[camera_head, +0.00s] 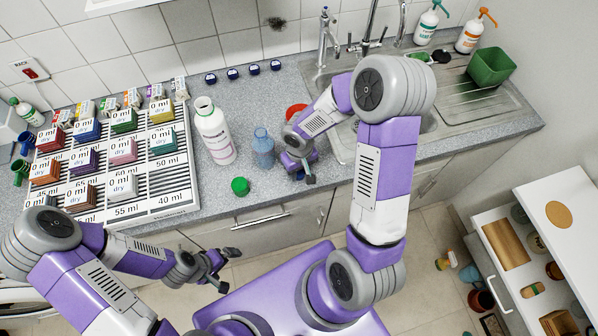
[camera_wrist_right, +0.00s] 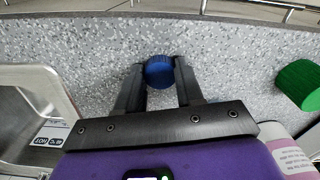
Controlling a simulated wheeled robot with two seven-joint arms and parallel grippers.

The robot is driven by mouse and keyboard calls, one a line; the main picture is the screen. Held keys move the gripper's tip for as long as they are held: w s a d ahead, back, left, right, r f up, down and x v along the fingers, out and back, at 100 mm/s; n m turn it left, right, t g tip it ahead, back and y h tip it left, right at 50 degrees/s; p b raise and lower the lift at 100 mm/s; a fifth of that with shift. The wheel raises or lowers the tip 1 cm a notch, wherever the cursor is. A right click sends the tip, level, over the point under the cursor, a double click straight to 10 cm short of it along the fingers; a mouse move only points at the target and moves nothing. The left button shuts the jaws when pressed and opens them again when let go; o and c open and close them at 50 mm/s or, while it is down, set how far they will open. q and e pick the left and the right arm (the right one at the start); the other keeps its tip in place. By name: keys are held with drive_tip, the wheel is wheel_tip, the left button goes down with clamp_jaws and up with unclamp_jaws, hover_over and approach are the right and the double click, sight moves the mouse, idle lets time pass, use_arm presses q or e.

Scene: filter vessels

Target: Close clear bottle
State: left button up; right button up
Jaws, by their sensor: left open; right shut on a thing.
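The clear bottle (camera_head: 263,150) is bluish and see-through. It stands upright on the counter near the front edge, and I see no cap on its neck. My right gripper (camera_head: 309,176) is just right of the bottle, apart from it, low over the counter. In the right wrist view its fingers (camera_wrist_right: 159,80) are shut on a round blue cap (camera_wrist_right: 159,70) with a ridged side. The head view does not clearly show this cap. My left gripper (camera_head: 228,269) is open and empty in front of the counter, over the floor.
A taller white bottle (camera_head: 214,134) without a cap stands left of the clear bottle. A green cap (camera_head: 240,186) lies near the front edge. Several dark blue caps (camera_head: 232,73) line the back. A rack of labelled boxes (camera_head: 187,187) fills the left; the sink (camera_head: 345,148) is right.

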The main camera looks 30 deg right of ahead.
sight(299, 173)
drive_tip(key=shift+r, duration=0.1)
wheel_tip(299, 173, up, 10)
drive_tip(key=p, duration=0.1)
drive_tip(key=shift+p, duration=0.35)
